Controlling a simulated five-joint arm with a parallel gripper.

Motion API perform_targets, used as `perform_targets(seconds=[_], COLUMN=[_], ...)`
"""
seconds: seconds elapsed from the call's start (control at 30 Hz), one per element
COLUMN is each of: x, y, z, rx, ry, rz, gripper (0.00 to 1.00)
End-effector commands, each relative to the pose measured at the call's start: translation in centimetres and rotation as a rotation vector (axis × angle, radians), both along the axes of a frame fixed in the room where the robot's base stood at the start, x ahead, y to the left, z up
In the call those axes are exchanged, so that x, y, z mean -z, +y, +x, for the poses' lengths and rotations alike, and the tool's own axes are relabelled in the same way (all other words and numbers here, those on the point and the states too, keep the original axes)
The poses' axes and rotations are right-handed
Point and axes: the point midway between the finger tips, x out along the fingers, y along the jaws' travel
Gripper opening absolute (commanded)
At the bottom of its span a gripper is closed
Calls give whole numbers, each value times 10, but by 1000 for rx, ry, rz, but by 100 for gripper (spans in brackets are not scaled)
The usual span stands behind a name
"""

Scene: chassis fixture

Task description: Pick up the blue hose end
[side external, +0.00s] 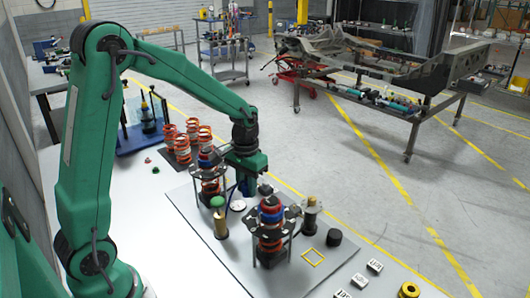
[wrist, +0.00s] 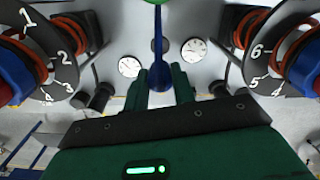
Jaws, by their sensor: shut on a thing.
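The blue hose end (wrist: 158,72) shows in the wrist view as a dark blue upright piece with a wider lower part, between the two green fingers. My gripper (wrist: 161,82) is shut on it. In the side external view my gripper (side external: 246,184) is low over the grey board, between the two numbered spring fixtures. A bit of blue shows beside it there, but the fingers and most of the hose end are hidden or too small to make out.
One spring fixture (side external: 209,180) stands left of my gripper and another (side external: 270,228) in front, both close. A brass cylinder with a green ball (side external: 220,222) and a brass spool (side external: 311,220) stand nearby.

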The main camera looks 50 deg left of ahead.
Motion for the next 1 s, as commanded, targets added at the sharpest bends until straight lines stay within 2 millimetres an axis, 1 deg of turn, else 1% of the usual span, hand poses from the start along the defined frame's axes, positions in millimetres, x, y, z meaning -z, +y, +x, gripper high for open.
perform_targets(seconds=[0.1, 0.2, 0.77, 0.87, 1.0], x=[-8, -11, -10, -10, -9], y=[0, 0, 0, -2, -6], z=[0, 0, 1, 5, 17], rx=[0, 0, 0, 1, 2], ry=[-3, -1, -1, -1, -1], rz=[1, 0, 0, 0, 0], gripper=[2, 2, 2, 2, 2])
